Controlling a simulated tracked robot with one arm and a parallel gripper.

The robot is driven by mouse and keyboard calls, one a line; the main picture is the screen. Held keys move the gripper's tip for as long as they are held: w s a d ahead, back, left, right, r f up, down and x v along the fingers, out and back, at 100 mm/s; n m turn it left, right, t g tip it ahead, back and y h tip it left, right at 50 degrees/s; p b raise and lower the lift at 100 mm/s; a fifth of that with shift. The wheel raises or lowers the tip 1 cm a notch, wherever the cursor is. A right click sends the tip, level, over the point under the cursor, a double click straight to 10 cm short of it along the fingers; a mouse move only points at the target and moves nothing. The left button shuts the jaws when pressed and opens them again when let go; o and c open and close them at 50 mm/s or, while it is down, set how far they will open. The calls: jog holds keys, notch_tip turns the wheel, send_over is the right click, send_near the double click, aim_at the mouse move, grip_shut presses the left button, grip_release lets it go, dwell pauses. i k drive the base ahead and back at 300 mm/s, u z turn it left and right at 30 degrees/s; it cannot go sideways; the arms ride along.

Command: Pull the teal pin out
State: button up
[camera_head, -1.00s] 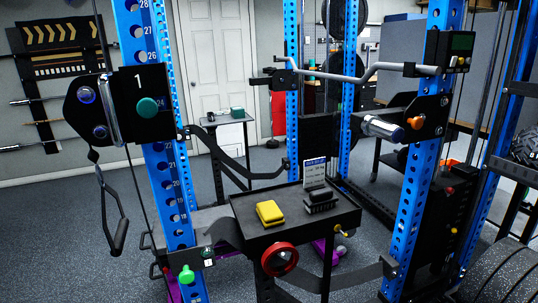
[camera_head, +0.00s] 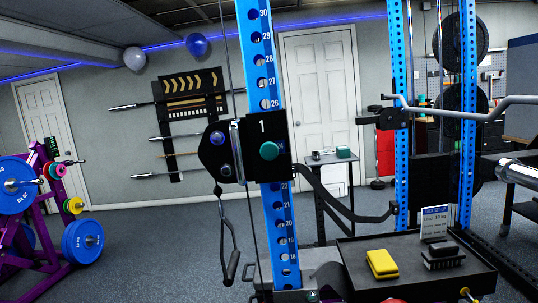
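The block sits on the blue numbered upright (camera_head: 258,60), between about holes 22 and 26. The knob's shaft is hidden behind its head. A pulley plate (camera_head: 218,152) is fixed to the left of the block. A black handle (camera_head: 232,266) hangs from it on a strap. My gripper does not show in this view.
A black tray (camera_head: 360,290) at lower right holds a yellow block (camera_head: 382,263) and a dark block with a card. A curved bar (camera_head: 450,108) spans the right. A purple rack (camera_head: 45,255) with blue plates stands left. Floor between rack and upright is clear.

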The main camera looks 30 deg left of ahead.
aim_at(269, 150)
jog(key=z, duration=2.45)
jog(key=k, duration=1.05)
jog(key=u, duration=1.85)
jog(key=i, duration=0.9)
jog(key=z, duration=0.05)
